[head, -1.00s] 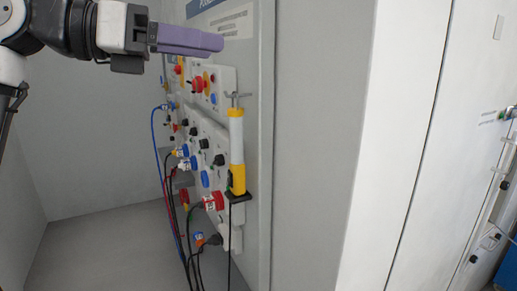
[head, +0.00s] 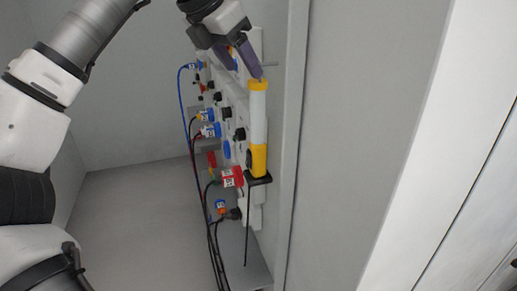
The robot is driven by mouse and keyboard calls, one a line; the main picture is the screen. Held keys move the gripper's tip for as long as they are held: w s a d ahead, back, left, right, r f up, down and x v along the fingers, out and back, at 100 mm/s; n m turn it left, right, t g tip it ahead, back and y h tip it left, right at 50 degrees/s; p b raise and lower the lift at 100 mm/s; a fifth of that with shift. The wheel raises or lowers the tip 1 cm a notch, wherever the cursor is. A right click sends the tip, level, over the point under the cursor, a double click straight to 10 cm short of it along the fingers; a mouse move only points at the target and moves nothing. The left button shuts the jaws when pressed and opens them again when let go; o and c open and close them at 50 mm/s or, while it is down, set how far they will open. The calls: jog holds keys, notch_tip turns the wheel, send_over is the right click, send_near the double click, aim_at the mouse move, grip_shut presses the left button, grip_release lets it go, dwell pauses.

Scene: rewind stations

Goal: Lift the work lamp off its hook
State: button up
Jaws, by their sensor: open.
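The work lamp (head: 258,125) is a white tube with a yellow cap and a yellow lower body with a black switch area. It is upright at the edge of the panel, its foot at a black bracket (head: 258,181). A thin grey metal piece, likely part of the hook (head: 271,64), shows just above the cap; the rest is hidden behind my gripper. My gripper (head: 249,73) has purple fingers, open and pointing down, just above and left of the lamp's cap. One fingertip overlaps the cap in view; I cannot tell whether it touches.
Left of the lamp, the panel (head: 251,212) carries knobs, a red plug (head: 232,177) and blue plugs. Black and blue cables (head: 185,105) hang in front of it. A grey wall (head: 335,150) stands close on the right. The floor at lower left is clear.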

aim_at(251, 82)
jog(key=shift+s+p+x, duration=0.1)
jog(key=shift+p+x, duration=0.25)
jog(key=shift+x, duration=1.2)
jog(key=shift+s+p+x, duration=0.15)
jog(key=shift+p+x, duration=0.15)
jog(key=shift+x, duration=1.25)
jog(key=shift+f, duration=0.1)
jog(key=shift+c, duration=0.4)
grip_shut()
